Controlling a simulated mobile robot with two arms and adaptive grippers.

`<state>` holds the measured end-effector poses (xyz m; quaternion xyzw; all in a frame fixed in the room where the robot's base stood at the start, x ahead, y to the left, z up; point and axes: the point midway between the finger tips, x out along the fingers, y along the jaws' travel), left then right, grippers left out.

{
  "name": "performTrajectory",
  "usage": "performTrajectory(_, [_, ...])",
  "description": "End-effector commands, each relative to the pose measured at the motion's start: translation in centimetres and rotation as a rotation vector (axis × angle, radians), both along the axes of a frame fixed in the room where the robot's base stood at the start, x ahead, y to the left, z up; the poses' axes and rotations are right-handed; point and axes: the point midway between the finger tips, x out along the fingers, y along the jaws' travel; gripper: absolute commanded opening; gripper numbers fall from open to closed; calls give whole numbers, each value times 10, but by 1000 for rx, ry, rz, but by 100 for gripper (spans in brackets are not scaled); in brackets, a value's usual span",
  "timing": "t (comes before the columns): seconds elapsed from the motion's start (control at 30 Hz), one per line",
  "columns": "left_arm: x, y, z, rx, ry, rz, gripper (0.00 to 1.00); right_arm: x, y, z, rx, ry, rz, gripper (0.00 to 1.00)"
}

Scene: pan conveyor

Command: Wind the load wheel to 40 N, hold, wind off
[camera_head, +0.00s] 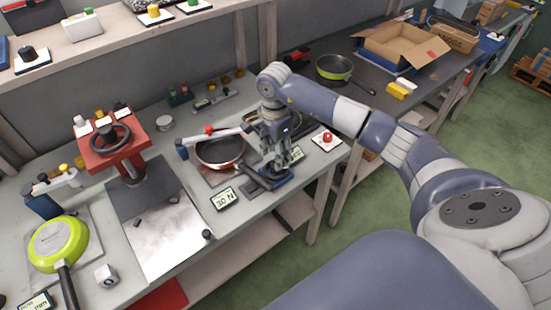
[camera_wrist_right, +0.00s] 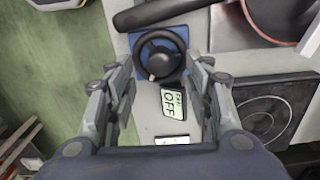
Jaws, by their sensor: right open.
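A small black wheel (camera_wrist_right: 160,55) with a pale mark on its rim sits on a blue base, seen in the right wrist view. The blue base (camera_head: 284,181) shows in the head view, where my gripper and arm hide most of the wheel. My right gripper (camera_head: 283,160) is open and points down over this base. In the wrist view its fingers (camera_wrist_right: 158,78) stand on either side of the wheel, with nothing between them gripped. A display marked N (camera_head: 224,198) lies left of the base; its digits are hard to read. My left gripper is not in view.
A red press (camera_head: 113,150) with another black handwheel and a green pan (camera_head: 60,240) stand to the left.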

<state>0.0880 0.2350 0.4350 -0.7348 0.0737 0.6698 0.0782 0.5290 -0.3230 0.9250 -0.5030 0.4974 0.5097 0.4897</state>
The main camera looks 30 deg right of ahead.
Motion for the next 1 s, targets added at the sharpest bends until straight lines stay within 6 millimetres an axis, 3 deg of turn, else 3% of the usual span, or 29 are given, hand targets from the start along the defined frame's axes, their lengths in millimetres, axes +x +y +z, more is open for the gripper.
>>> performTrajectory(0.23, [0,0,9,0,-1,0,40,-1,1,-31,2,1,1,48])
performTrajectory(0.6, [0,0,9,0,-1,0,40,-1,0,-39,1,-1,1,48])
performTrajectory(0.67, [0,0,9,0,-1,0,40,0,0,-39,1,-1,1,36])
performTrajectory(0.8, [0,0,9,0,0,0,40,0,0,-38,1,-1,1,5])
performTrajectory(1.0, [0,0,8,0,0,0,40,0,0,-39,1,-2,-6,3])
